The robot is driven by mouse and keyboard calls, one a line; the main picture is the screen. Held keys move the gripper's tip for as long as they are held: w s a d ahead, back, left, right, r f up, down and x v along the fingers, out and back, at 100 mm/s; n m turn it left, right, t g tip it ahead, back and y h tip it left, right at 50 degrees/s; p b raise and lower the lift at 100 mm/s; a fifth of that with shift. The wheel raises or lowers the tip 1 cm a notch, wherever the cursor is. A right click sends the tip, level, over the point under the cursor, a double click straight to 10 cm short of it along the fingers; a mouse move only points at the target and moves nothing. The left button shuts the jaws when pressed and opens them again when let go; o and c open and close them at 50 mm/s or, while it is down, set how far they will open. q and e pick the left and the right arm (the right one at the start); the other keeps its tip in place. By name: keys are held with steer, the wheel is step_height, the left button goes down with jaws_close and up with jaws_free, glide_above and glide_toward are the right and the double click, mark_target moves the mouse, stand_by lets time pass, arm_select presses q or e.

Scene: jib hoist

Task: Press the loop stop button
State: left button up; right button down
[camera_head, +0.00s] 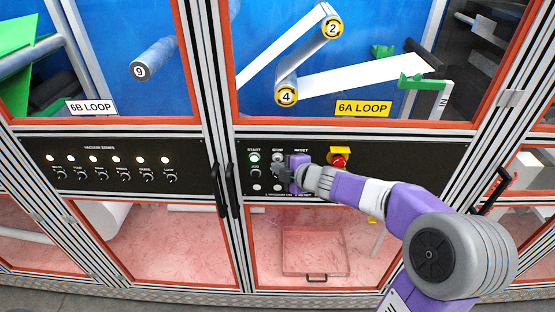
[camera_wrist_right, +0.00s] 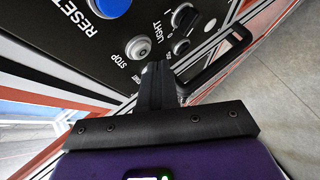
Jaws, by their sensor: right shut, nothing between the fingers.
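The stop button is a pale round button under the STOP label on the black control panel. In the head view the button (camera_head: 278,157) shows just above my right gripper (camera_head: 278,169). In the right wrist view the stop button (camera_wrist_right: 139,48) is in plain sight, just up and left of the fingertips of my right gripper (camera_wrist_right: 155,70). The fingers are shut with nothing between them. They are close to the panel; I cannot tell whether they touch it. My left gripper is out of view.
The black panel (camera_head: 220,165) also bears a lit green start button (camera_head: 254,157) and a red emergency knob (camera_head: 338,161) on yellow. A blue reset button (camera_wrist_right: 110,6) and light switch (camera_wrist_right: 183,16) show in the wrist view. Dark door handles (camera_head: 215,190) stand left of the gripper.

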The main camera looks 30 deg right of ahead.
stand_by(0.5)
steer(key=shift+w+d, duration=0.25)
steer(key=shift+w, duration=0.1)
steer(key=shift+w+d+p, duration=0.25)
steer(key=shift+w+p, duration=0.1)
steer(key=shift+p, duration=0.15)
stand_by(0.6)
steer(key=shift+s+a, duration=0.1)
steer(key=shift+s+a+b, duration=0.3)
steer(key=shift+s+a, duration=0.05)
steer(key=shift+s, duration=0.25)
steer(key=shift+s+a+b, duration=0.2)
steer(key=shift+s+a, duration=0.25)
steer(key=shift+s, duration=0.25)
steer(key=shift+s+a+b, duration=0.2)
steer(key=shift+s+a, duration=0.25)
steer(key=shift+s, duration=0.3)
steer(key=shift+s+a+b, duration=0.2)
steer(key=shift+s+a, duration=0.25)
steer(key=shift+s, duration=0.25)
